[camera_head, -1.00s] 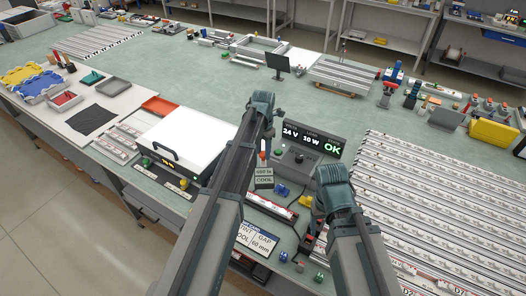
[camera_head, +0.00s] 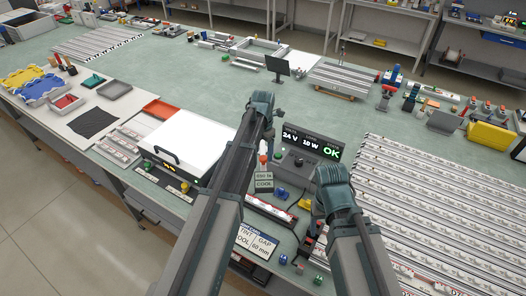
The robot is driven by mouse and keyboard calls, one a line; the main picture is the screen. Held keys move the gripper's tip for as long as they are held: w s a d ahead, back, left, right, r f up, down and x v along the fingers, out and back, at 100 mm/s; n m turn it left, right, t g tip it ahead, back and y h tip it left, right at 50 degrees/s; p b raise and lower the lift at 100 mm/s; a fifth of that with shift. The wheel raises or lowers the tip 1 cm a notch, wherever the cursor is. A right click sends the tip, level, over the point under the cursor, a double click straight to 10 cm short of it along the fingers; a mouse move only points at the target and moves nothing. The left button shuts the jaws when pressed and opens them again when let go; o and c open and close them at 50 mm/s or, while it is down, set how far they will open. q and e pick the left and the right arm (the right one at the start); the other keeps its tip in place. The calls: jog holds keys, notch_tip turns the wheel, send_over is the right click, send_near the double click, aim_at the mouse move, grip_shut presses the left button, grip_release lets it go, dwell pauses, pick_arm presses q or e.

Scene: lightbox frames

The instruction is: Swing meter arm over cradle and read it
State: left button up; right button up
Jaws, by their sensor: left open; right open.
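A small display box (camera_head: 264,182) with two lines of text stands between my arms; its upper line is too small to read surely. A red-tipped white post (camera_head: 263,160) rises behind it, partly against my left arm. I cannot tell which part is the meter arm. A long narrow fixture with a red and white strip (camera_head: 270,209), possibly the cradle, lies in front of the display box. My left arm crosses left of it and my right arm comes down at its right. Both grippers' fingertips are hidden behind my own arm links.
A black display (camera_head: 315,142) shows 24 V and OK above a grey box with a dark knob (camera_head: 299,160). A white-lidded box (camera_head: 185,142) stands left. Long strips (camera_head: 445,205) fill the right side.

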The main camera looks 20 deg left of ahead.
pick_arm(q)
notch_tip(320, 180, up, 12)
jog(key=p, duration=1)
jog(key=shift+f+p, duration=0.15)
jog(key=shift+p, duration=0.2)
jog(key=s+d+f+m+b, duration=0.6)
jog(key=s+f+m+b, duration=0.5)
jog(key=m, duration=0.6)
jog(key=s+d+f+m+y+b, duration=0.1)
jog(key=s+d+f+m+b, duration=0.6)
jog(key=s+f+m+b, duration=0.5)
jog(key=s+m, duration=0.3)
jog(key=m, duration=0.2)
jog(key=shift+f+b, duration=0.25)
jog(key=shift+b, duration=0.05)
jog(key=shift+d, duration=0.1)
dwell(2.3)
